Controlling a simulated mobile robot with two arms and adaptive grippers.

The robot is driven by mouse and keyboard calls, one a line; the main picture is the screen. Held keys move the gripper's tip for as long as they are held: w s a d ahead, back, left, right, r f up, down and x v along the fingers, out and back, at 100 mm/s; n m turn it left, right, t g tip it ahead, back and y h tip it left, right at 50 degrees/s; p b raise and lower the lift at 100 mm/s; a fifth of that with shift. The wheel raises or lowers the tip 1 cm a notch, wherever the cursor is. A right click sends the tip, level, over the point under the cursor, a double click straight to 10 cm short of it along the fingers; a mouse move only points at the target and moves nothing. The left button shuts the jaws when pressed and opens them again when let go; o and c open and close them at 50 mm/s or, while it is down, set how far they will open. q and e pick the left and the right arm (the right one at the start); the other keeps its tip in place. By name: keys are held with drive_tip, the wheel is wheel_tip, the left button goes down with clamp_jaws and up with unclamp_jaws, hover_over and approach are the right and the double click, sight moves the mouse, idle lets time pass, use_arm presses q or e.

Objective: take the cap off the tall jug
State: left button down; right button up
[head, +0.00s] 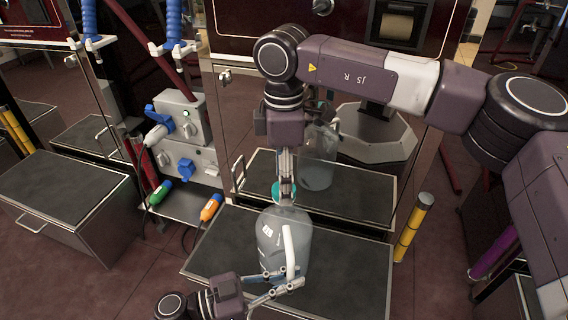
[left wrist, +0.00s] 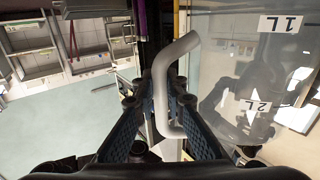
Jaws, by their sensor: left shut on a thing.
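The tall jug (head: 268,238) is clear, with a pale curved handle (head: 290,250), and stands upright on a dark-topped step. Its teal cap (head: 276,190) is at the top of its neck. My left gripper (head: 278,284) is shut on the lower part of the handle, which shows between the fingers (left wrist: 167,95) in the left wrist view. The jug wall (left wrist: 240,75) there bears "1L" and "2L" labels. My right gripper (head: 286,183) points down from above at the cap; its fingers partly cover the cap, and whether they grip it is unclear.
The dark step (head: 225,250) has free room left of the jug. A shiny panel behind reflects the jug. A grey socket unit (head: 182,125), a green-tipped connector (head: 160,192) and an orange one (head: 210,207) are at the left. A yellow-black post (head: 413,228) stands at the right.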

drive_tip(key=shift+f, duration=0.65)
